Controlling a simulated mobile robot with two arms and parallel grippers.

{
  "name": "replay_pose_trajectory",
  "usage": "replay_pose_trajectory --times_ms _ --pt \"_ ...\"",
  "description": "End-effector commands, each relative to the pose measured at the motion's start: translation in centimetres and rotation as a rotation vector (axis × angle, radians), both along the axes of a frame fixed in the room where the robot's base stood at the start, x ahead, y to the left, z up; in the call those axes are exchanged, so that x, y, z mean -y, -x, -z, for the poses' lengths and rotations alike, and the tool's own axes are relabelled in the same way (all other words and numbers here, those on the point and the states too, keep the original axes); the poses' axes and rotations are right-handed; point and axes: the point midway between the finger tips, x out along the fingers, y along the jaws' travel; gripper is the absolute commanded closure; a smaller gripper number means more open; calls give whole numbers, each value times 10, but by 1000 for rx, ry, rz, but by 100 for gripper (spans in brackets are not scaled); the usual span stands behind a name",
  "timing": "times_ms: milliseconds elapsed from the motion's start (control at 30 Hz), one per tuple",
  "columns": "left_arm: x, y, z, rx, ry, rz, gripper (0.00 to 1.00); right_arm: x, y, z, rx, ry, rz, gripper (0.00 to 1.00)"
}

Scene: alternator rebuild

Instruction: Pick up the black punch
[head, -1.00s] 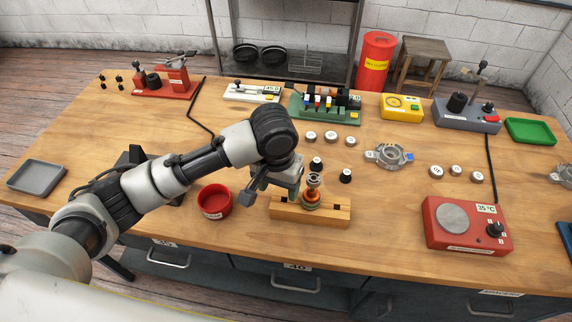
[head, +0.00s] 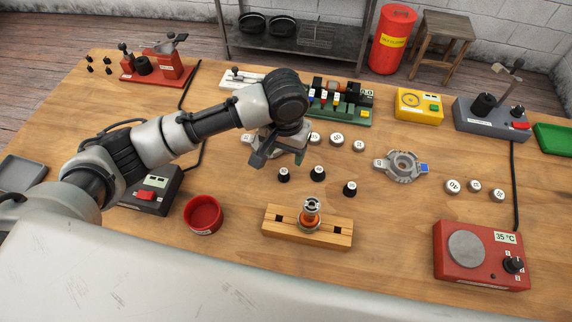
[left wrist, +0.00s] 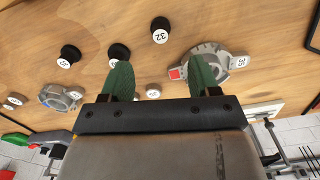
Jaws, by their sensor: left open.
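My left gripper (head: 280,158) is open and empty, above the table just behind the left punch. In the left wrist view, its green fingers (left wrist: 161,78) are apart. There the punch labelled 32 (left wrist: 160,30) stands beyond the fingertips. The middle punch (left wrist: 117,54) is partly behind one finger, and another punch (left wrist: 69,55) is farther left. My right gripper is not in view.
A wooden block (head: 290,229) holding an upright part stands in front of the punches. A red bowl (head: 203,214) is left of it. A grey housing with a red tag (left wrist: 210,62) lies under the gripper; another housing (head: 402,165) is at right. Several metal discs (head: 337,139) lie behind the punches.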

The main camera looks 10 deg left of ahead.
Motion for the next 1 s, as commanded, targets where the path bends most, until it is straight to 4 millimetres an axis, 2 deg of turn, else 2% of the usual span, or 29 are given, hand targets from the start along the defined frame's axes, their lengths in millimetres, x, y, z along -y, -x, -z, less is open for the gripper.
replay_pose_trajectory --times_ms 100,300,500,700,933,1000 --pt "-1 1 19 -3 -3 -2 39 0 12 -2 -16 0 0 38" --pt "-1 0 35 0 -1 0 39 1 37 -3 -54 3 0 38" --pt "-3 1 61 -3 -3 -2 39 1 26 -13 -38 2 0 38" --pt "-2 1 84 0 -1 1 39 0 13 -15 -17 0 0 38" --pt "-3 1 86 1 -1 1 39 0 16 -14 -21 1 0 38" --pt "-2 1 86 1 -1 1 48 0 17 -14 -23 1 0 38"
